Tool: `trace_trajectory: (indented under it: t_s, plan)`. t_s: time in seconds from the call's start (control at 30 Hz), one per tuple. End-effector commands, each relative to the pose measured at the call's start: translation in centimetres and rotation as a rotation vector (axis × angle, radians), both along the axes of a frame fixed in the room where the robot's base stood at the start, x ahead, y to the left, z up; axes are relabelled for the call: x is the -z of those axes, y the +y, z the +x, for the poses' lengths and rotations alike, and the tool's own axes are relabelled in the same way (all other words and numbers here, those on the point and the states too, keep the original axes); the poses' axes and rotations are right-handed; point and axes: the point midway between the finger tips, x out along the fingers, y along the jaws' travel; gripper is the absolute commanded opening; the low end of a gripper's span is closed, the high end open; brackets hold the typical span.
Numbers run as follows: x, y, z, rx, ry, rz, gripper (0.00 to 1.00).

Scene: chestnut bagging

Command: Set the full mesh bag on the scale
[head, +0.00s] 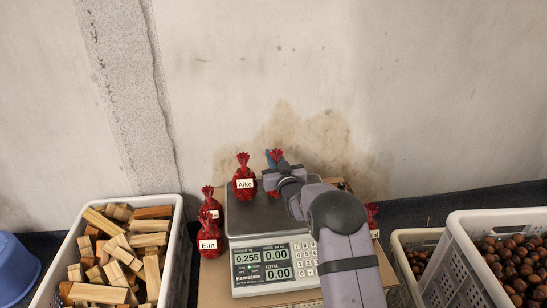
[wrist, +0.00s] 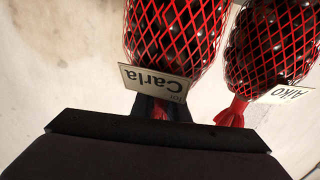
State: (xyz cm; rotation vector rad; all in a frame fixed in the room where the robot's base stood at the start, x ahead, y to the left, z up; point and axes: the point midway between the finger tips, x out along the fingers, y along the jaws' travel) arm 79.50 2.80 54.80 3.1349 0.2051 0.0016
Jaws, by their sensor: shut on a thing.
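The scale (head: 255,216) has a flat grey platform and a lit panel reading 0.255. A red mesh bag tagged Aiko (head: 243,183) stands upright on the platform's back part; it also shows in the wrist view (wrist: 265,50). My gripper (head: 277,158) is shut on the gathered neck of another full red mesh bag, tagged Carla in the wrist view (wrist: 172,35). The Carla bag (head: 270,181) hangs beside the Aiko bag at the platform's back right, partly hidden by my gripper. I cannot tell whether it touches the platform.
Red bags, one tagged Elin (head: 209,233), stand left of the scale. Another red bag (head: 372,213) shows behind my arm at right. A crate of wood blocks (head: 176,222) is at left, chestnut crates (head: 455,243) at right. A stained wall (head: 300,70) is behind.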

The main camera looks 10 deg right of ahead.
Motion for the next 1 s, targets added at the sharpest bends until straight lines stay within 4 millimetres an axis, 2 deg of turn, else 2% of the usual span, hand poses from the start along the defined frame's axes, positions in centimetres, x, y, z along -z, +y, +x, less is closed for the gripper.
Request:
trace_trajectory:
  t_s: [0.03, 0.07, 0.1, 0.13, 0.63, 0.87, 1.0]
  plan:
    - [0.1, 0.0, 0.0, 0.0, -0.004, 0.001, 0.0]
    - [0.2, 0.0, 0.0, 0.0, 0.0, 0.0, 0.19]
    - [0.2, 0.0, 0.0, 0.0, 0.0, 0.0, 0.28]
    - [0.2, 0.0, 0.0, 0.0, 0.001, 0.0, 0.33]
    - [-0.1, -0.1, -0.4, 0.0, 0.002, 0.0, 0.33]
    - [-0.2, -0.4, -2.6, 0.0, 0.003, 0.0, 0.33]
    - [-0.2, -0.6, -4.6, 0.001, 0.004, -0.001, 0.33]
